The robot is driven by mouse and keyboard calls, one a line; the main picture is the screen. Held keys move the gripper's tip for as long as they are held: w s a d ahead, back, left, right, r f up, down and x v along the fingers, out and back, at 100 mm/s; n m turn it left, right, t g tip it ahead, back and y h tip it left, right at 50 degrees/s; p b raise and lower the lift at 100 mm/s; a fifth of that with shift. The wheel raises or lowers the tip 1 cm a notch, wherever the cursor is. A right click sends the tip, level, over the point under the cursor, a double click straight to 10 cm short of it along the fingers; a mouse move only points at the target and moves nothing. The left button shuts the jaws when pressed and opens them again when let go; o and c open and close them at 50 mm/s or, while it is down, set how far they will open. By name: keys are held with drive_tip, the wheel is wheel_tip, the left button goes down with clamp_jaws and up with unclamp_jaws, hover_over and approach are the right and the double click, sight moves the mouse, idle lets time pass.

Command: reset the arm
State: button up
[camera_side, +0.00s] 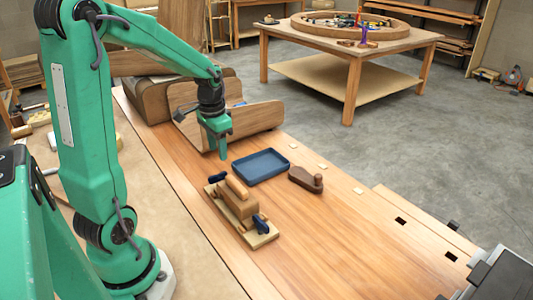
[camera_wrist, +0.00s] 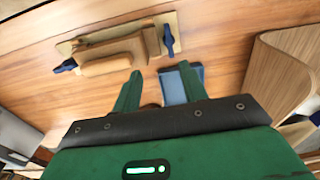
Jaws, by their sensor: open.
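My gripper (camera_side: 219,142) is green and hangs above the bench, over the area behind the blue tray. In the wrist view its two fingers (camera_wrist: 160,84) stand apart with nothing between them. A wooden form (camera_side: 238,203) with a block on a pale base sits on the bench, with dark blue clamps at both ends. It also shows in the wrist view (camera_wrist: 113,50), apart from the fingers. A shallow blue tray (camera_side: 261,178) lies behind the form, and part of it shows beyond the right finger in the wrist view (camera_wrist: 171,89).
Curved wooden panels (camera_side: 255,120) stand upright at the bench's far end, close to my gripper. The bench top (camera_side: 330,235) is clear at the front right.

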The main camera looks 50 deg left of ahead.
drive_tip(key=s+d+r+t, duration=0.2)
drive_tip(key=s+d+r, duration=0.2)
drive_tip(key=d, duration=0.4)
drive_tip(key=s+d+r+t, duration=0.3)
drive_tip(key=s+d+r, duration=0.2)
drive_tip(key=d, duration=0.4)
drive_tip(key=shift+r, duration=0.8)
